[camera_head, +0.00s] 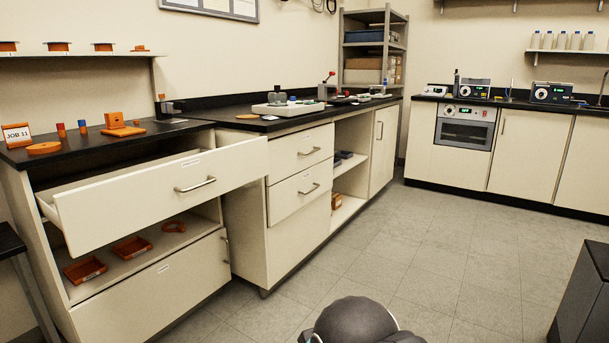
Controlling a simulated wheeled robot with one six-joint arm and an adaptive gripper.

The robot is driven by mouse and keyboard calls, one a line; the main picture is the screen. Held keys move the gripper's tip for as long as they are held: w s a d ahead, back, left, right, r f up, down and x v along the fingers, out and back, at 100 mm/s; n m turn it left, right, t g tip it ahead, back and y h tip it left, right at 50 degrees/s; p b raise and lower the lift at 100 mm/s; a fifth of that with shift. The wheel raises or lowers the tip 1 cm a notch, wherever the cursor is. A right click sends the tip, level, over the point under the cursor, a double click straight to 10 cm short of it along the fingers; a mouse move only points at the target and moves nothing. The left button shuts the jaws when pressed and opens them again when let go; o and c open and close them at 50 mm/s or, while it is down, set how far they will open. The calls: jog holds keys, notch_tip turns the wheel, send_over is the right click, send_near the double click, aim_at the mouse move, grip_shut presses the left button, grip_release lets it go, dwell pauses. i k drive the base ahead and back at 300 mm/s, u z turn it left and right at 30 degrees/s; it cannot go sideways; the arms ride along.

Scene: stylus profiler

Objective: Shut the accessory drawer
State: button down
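A wide cream drawer (140,200) under the left bench stands pulled well out, with a bar handle (195,185) and a small label on its front. I take it for the accessory drawer, though the label is too small to read. Its side wall and part of its inside show at the left; the contents are mostly hidden. My gripper is not in view. A dark rounded part at the bottom middle seems to be my own arm, well apart from the drawer.
An open shelf (190,240) with orange trays lies below the drawer. Beside it, a cabinet has two shut drawers (300,147). Orange parts and a "JOB 11" sign (17,135) stand on the bench top. The grey tiled floor (400,240) is clear; a dark box (585,295) stands at right.

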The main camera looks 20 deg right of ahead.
aim_at(91, 213)
jog(key=z, duration=0.3)
jog(key=k, duration=0.6)
jog(key=u, duration=0.7)
jog(key=i, duration=2)
jog(key=z, duration=0.55)
